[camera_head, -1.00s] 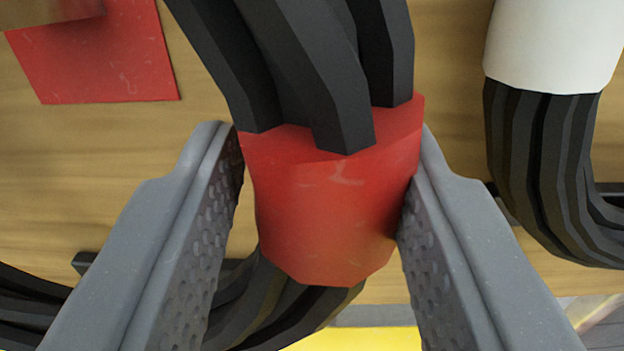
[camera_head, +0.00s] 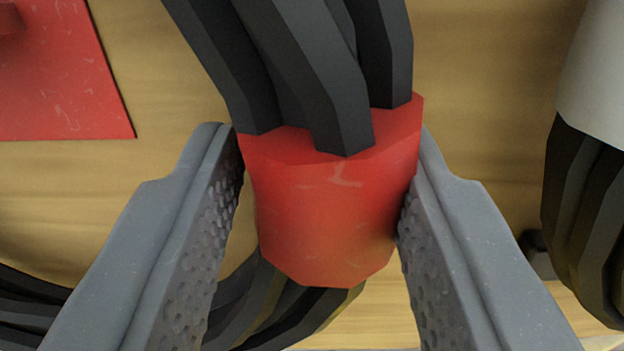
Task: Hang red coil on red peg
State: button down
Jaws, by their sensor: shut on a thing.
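My gripper (camera_head: 325,200) is shut on the red coil's red sleeve (camera_head: 325,215), in the middle of the view. The coil's black cable strands (camera_head: 300,60) run up out of the top of the sleeve and also come out below it. A red square plate (camera_head: 60,80) is on the wooden board at the upper left. A red stub on it, likely the red peg (camera_head: 10,18), is cut off by the left edge. The held coil is apart from the plate in the picture.
A coil with a white sleeve (camera_head: 600,75) and black strands hangs at the right edge, close to my right finger. More black strands (camera_head: 28,310) show at the lower left. The wooden board (camera_head: 170,70) is bare between the red plate and the held coil.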

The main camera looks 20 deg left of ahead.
aim_at(314, 322)
jog(key=shift+w+a+f+b, duration=0.1)
jog(key=shift+w+f+b, duration=0.1)
jog(key=shift+f+b, duration=0.15)
jog(key=shift+w+f+b, duration=0.1)
jog(key=shift+f+b, duration=0.35)
jog(key=shift+f, duration=0.75)
jog(key=shift+w+a+f, duration=0.1)
jog(key=shift+a+f, duration=0.05)
jog(key=shift+f, duration=0.35)
jog(key=c, duration=0.9)
grip_release()
jog(key=shift+w, duration=0.25)
jog(key=shift+o, duration=0.2)
jog(key=shift+s, duration=0.1)
